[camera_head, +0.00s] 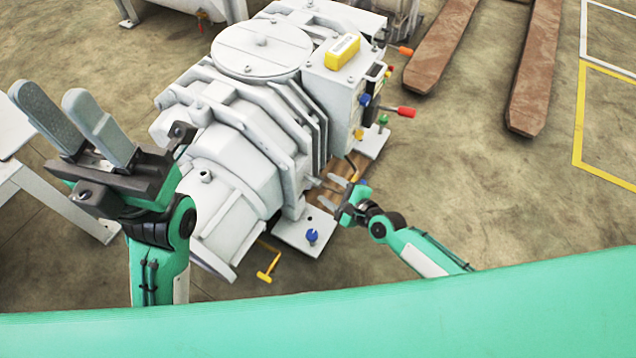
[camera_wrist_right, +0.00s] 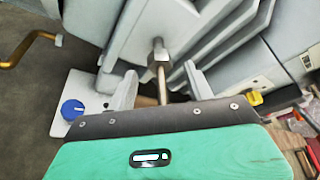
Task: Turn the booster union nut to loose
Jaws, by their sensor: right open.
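A grey metal fitting with a nut-like collar (camera_wrist_right: 159,53), which looks like the booster union nut, shows in the right wrist view on a short pipe against the pale machine. My right gripper (camera_wrist_right: 160,76) is open, with one finger on each side of the pipe line below the collar. I cannot tell whether either finger touches it. In the head view my right gripper (camera_head: 328,191) is low at the right side of the large grey vacuum machine (camera_head: 225,110), and the nut is not clear there. My left gripper (camera_head: 50,95) is open and empty, raised at the left.
A blue knob (camera_wrist_right: 72,109) sits on the base plate beside my right gripper; it also shows in the head view (camera_head: 312,236). A yellow handle (camera_head: 268,268) is nearby. Red and other coloured levers (camera_head: 405,112) stick out at right.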

